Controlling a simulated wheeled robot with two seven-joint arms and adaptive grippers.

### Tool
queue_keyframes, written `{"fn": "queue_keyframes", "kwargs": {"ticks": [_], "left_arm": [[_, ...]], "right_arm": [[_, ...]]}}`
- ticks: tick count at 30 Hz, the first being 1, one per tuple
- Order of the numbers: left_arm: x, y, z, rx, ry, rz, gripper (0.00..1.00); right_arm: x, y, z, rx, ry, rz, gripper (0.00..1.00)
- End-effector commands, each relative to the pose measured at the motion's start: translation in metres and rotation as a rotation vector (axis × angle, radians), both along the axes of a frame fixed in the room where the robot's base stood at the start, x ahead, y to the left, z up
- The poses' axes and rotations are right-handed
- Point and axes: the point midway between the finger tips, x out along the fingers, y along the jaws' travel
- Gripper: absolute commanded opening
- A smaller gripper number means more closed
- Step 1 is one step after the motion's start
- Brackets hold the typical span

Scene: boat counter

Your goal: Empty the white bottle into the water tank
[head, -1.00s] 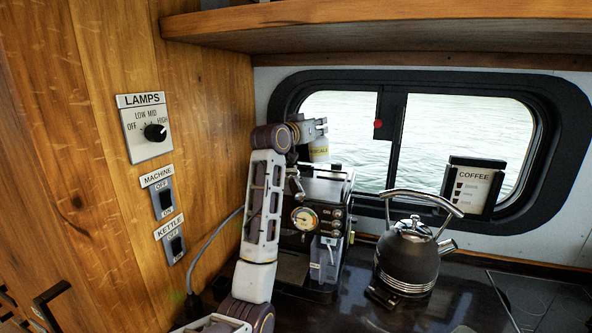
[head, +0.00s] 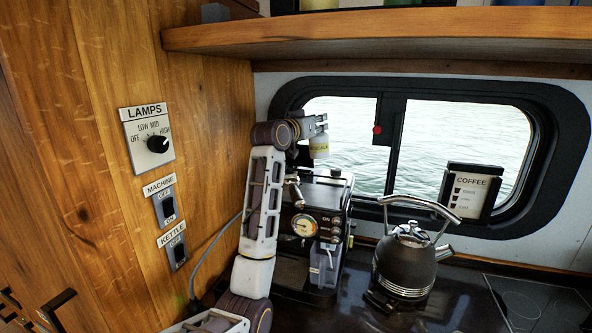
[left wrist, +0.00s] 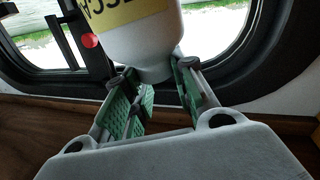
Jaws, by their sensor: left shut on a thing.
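The white bottle (head: 319,147) with a yellow label is held up in front of the window, above the back of the coffee machine (head: 330,195). My left gripper (head: 312,124) is shut on it. In the left wrist view the bottle (left wrist: 150,52) sits between the green-padded fingers (left wrist: 152,85), with its label partly cut off by the top edge. I cannot see its mouth or tell whether it is open. I cannot pick out the water tank with certainty; the machine's back is partly hidden by my arm. My right gripper is out of view.
A dark kettle (head: 406,262) stands right of the machine. A wooden shelf (head: 400,30) hangs above the window. The left wooden wall carries a LAMPS dial (head: 148,142) and MACHINE (head: 165,205) and KETTLE (head: 175,248) switches. A COFFEE card (head: 470,192) hangs by the window.

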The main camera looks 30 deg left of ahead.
Motion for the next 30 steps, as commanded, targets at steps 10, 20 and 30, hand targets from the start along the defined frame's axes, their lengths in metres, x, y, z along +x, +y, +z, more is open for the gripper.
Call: {"fn": "queue_keyframes", "kwargs": {"ticks": [10, 20, 30], "left_arm": [[0.0, 0.001, 0.025, 0.0, -0.001, 0.001, 0.0], [0.0, 0.0, 0.028, 0.0, 0.0, 0.001, 0.0], [0.0, 0.0, 0.028, 0.0, 0.0, 0.0, 0.0]], "right_arm": [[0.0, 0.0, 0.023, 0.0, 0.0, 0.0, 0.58], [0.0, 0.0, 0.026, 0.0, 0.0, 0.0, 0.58], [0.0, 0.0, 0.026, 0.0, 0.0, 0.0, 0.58]]}}
